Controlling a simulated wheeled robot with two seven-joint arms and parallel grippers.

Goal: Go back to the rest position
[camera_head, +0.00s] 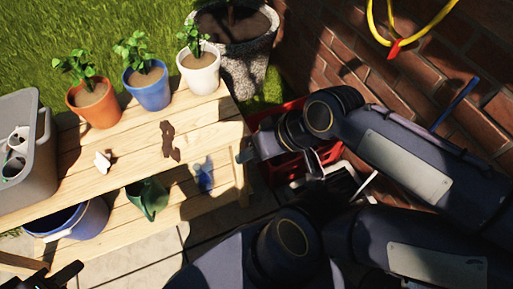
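The dark shape at the bottom left corner looks like my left gripper (64,274). It is cut off by the frame edge, and I cannot tell whether its fingers are apart. Nothing shows held in it. My two dark arms come in from the right side and the bottom. The upper arm ends near the right end of the wooden table (110,180).
Orange (95,103), blue (148,86) and white (200,68) plant pots line the table's back edge. A grey container (38,165) stands at left. A green watering can (148,198) and blue bucket (80,222) sit below. A red crate (285,168) and brick wall (325,55) are beside my arms.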

